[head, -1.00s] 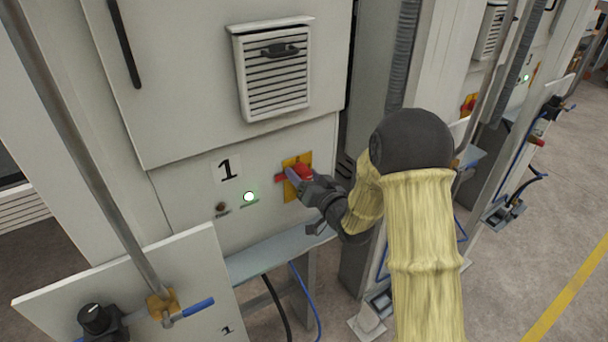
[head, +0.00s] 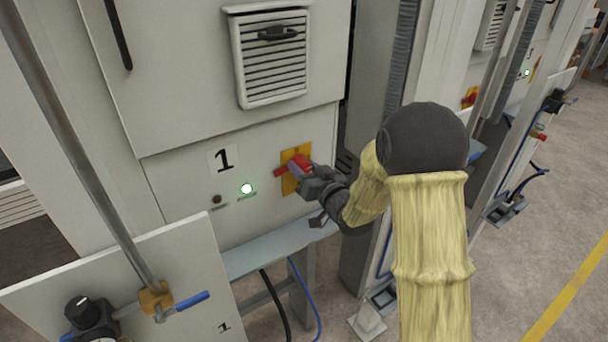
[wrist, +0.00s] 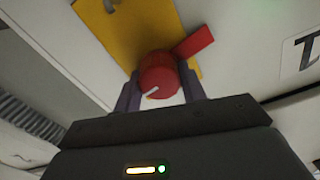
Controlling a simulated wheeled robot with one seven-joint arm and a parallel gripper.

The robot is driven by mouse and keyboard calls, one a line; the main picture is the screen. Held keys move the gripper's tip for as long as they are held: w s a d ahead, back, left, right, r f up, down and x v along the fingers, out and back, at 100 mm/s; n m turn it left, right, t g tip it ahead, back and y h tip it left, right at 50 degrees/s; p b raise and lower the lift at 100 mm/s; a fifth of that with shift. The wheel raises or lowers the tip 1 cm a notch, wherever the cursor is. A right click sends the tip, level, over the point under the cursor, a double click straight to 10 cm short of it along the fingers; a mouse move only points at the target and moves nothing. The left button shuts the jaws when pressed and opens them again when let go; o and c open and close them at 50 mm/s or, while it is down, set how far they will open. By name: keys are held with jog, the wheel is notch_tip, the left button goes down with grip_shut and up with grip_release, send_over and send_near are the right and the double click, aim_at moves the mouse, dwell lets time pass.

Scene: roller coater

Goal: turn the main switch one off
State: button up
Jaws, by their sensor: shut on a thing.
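The main switch one is a red rotary knob (head: 303,160) with a red lever sticking out left, on a yellow plate (head: 289,184) on the cabinet marked 1. In the wrist view the knob (wrist: 158,76) sits between my two purple-grey fingers, with its red lever (wrist: 194,41) pointing up and right over the yellow plate (wrist: 122,30). A pale pointer mark shows on the knob's face. My gripper (head: 303,170) is shut on the knob, which it partly hides in the head view. The green lamp (head: 247,188) left of the switch is lit.
A dark button (head: 216,199) sits left of the lamp. A grey ledge (head: 265,252) runs below the switch. A panel (head: 190,255) with a blue-handled valve (head: 192,303) stands at front left. A similar station with a red switch (head: 470,97) stands at right.

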jog(key=n+b, duration=0.1)
jog(key=b, duration=0.1)
jog(key=f+n+b, duration=0.1)
jog(key=n+b, duration=0.1)
jog(key=b, duration=0.1)
jog(key=n+b, duration=0.4)
jog(key=b, duration=0.3)
jog(key=shift+s+n, duration=0.1)
jog(key=shift+n, duration=0.3)
jog(key=n+b, duration=0.5)
jog(key=b, duration=0.2)
jog(key=shift+a, duration=0.1)
jog(key=n+b, duration=0.3)
jog(key=shift+r, duration=0.2)
jog(key=o, duration=1)
jog(key=shift+r, duration=0.15)
jog(key=shift+s, duration=0.15)
jog(key=v, duration=1.7)
jog(key=shift+b, duration=0.3)
